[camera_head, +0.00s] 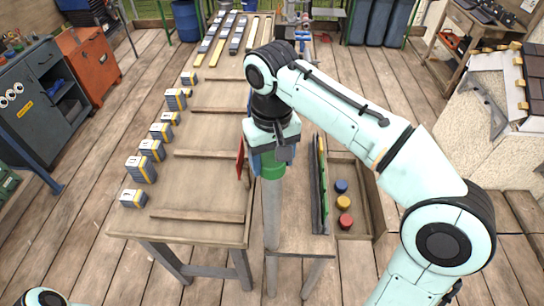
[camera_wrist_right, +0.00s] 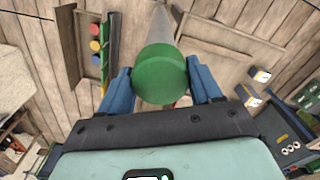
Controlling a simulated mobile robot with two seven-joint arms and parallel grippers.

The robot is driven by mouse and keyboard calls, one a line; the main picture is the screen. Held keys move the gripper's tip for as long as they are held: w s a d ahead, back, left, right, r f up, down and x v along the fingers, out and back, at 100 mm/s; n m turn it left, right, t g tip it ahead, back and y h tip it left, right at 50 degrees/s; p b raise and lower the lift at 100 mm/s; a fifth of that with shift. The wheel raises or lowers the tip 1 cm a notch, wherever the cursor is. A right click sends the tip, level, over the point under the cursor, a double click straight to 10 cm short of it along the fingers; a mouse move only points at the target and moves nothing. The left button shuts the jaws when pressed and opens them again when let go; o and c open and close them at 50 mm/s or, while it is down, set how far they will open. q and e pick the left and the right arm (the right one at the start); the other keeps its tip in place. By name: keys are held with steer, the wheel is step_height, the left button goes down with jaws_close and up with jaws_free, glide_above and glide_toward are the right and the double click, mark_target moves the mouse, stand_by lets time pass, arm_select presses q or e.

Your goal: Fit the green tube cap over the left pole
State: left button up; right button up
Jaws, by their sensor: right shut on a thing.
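The green tube cap (camera_head: 272,166) is held between the blue fingers of my right gripper (camera_head: 268,158). In the right wrist view the cap (camera_wrist_right: 160,74) sits between the two fingers (camera_wrist_right: 162,84), its round face towards the camera. A grey upright pole (camera_head: 271,215) stands directly below the cap in the head view. In the wrist view the pole (camera_wrist_right: 158,25) runs on behind the cap, roughly in line with it. The cap hides the pole's top, so I cannot tell whether it is around the pole or just above it. My left gripper is out of view.
A wooden table (camera_head: 180,228) with several grey-and-yellow blocks (camera_head: 140,168) stands left of the pole. To the right, an open wooden tray (camera_head: 362,236) holds a blue cap (camera_head: 341,187), a yellow cap (camera_head: 343,202) and a red cap (camera_head: 345,222).

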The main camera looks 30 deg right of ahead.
steer(key=o, duration=1.1)
